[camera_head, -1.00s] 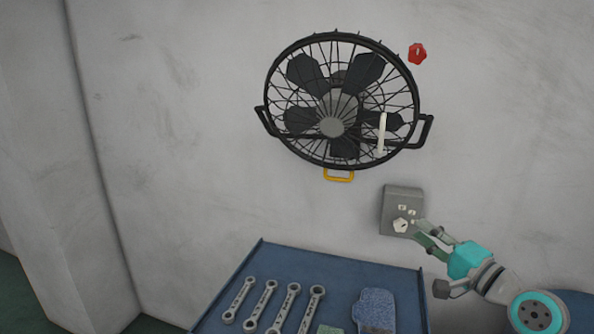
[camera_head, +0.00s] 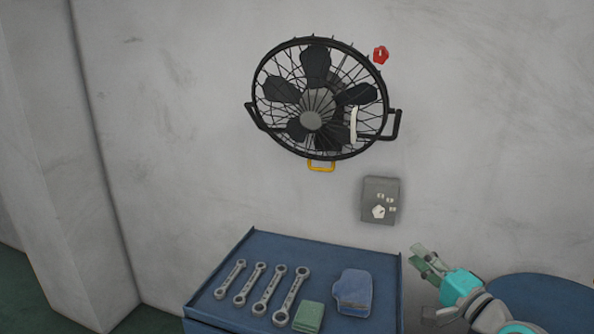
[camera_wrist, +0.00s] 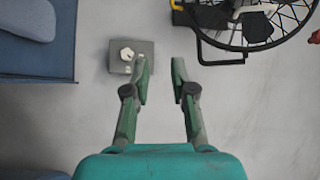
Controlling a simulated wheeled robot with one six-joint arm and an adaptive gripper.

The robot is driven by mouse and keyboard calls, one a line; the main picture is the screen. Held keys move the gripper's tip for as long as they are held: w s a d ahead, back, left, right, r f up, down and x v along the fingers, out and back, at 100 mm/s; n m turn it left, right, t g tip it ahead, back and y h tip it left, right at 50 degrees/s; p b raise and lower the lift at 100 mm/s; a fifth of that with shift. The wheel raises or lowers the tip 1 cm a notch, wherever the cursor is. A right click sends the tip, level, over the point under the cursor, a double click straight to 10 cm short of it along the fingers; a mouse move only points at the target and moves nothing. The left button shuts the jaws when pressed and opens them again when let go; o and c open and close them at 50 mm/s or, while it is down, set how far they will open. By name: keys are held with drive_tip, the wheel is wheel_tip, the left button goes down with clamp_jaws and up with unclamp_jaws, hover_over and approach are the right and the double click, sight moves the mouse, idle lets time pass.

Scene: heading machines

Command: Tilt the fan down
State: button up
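The black caged fan (camera_head: 311,120) hangs on the wall in the upper middle of the head view, with a yellow handle (camera_head: 321,167) at its lower rim, a black side handle (camera_head: 397,125) and a white lever-like piece (camera_head: 354,125) at the right of its cage. Part of its rim shows at the top right of the wrist view (camera_wrist: 248,47). My gripper (camera_head: 424,256) is well below and to the right of the fan, touching nothing. In the wrist view its green fingers (camera_wrist: 161,78) stand apart with nothing between them.
A grey control box (camera_head: 381,200) with a white knob is on the wall below the fan. A red knob (camera_head: 381,55) sits above right. A blue cart (camera_head: 225,262) holds several wrenches, a green block and a blue cloth-like item. A round blue surface (camera_head: 540,290) is at right.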

drive_tip(key=s+a+f+n+g+h, duration=0.1)
drive_tip(key=s+a+f+h, duration=0.15)
drive_tip(key=s+f, duration=0.95)
drive_tip(key=s+a+f+n+h, duration=0.15)
drive_tip(key=s+f+h, duration=0.25)
drive_tip(key=s+f, duration=0.8)
drive_tip(key=s+a+n, duration=0.1)
drive_tip(key=s+n, duration=0.2)
drive_tip(key=s, duration=0.6)
drive_tip(key=s+a+n+g, duration=0.1)
drive_tip(key=s+n, duration=0.2)
drive_tip(key=s, duration=0.6)
drive_tip(key=s+a+n, duration=0.2)
drive_tip(key=s+n, duration=0.1)
drive_tip(key=s, duration=0.6)
drive_tip(key=shift+s+h, duration=0.3)
drive_tip(key=shift+h, duration=0.05)
drive_tip(key=shift+n, duration=0.25)
